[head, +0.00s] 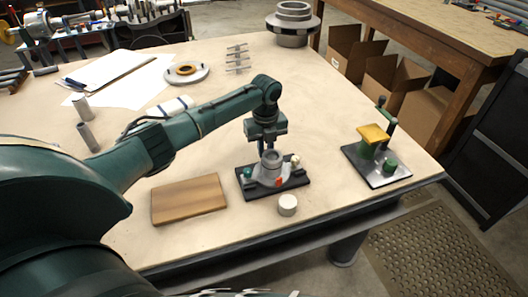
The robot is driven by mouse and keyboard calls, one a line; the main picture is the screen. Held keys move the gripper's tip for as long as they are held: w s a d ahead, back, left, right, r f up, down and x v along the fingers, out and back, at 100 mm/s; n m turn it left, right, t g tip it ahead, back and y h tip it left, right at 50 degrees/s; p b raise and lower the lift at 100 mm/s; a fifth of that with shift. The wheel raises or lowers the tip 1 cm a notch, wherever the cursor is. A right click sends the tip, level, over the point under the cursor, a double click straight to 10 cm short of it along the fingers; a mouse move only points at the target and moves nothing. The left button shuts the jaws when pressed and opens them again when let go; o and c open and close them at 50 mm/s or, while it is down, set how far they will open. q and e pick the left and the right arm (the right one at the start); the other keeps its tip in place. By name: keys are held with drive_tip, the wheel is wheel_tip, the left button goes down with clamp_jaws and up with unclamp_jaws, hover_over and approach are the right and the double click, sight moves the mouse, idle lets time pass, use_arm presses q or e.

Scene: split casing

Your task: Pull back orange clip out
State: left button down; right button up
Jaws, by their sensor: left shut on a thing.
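The grey split casing (269,168) stands upright on a black base plate (296,181) near the table's front edge. A small orange-red clip (279,182) shows on its front side. The back orange clip is hidden behind the casing. My left gripper (269,146) points straight down just behind the casing's top. Its fingers are close together and shut at the back side, where the casing hides their tips and the back clip they hold. My right gripper is out of view.
A wooden block (188,200) lies left of the casing, and a white round cap (288,205) sits in front. A green fixture with a yellow top (373,134) stands on a metal plate to the right. A flanged ring (186,70) lies farther back.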

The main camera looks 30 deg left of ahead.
use_arm(q)
drive_tip(key=shift+w+a+r, duration=0.1)
drive_tip(key=shift+a, duration=0.1)
drive_tip(key=c, duration=1.4)
unclamp_jaws()
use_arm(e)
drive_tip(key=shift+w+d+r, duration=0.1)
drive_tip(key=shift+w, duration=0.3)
use_arm(q)
wheel_tip(320, 180, up, 13)
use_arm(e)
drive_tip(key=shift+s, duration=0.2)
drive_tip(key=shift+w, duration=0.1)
